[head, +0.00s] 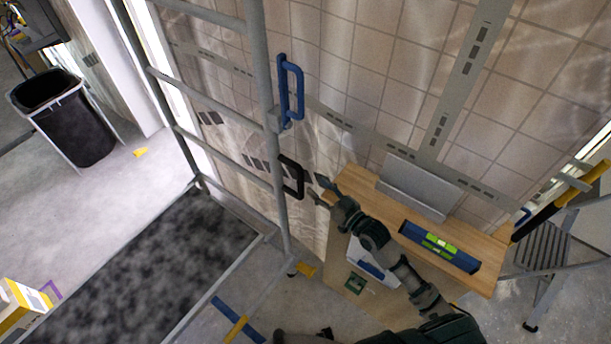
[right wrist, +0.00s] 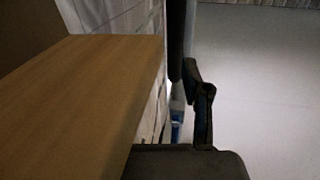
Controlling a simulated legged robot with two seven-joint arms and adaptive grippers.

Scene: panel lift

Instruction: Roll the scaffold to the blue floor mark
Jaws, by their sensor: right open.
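The scaffold (head: 266,95) is a grey tube frame with rungs and a dark speckled deck (head: 140,268). A blue handle (head: 290,90) and a black handle (head: 291,177) are on its near upright. My right gripper (head: 320,190) is open, just right of the black handle and apart from it. In the right wrist view a dark finger (right wrist: 204,105) shows beside a wooden board. Blue floor tape (head: 225,308) lies at the bottom, by the scaffold's near edge, with a yellow strip across it. My left gripper is not in view.
A wooden bench (head: 410,228) under my right arm bears a blue level (head: 440,246) and a grey metal piece (head: 420,186). A tiled wall (head: 400,70) stands behind. A black bin (head: 72,125) is at left, a stepladder (head: 545,245) at right. Open floor lies between bin and scaffold.

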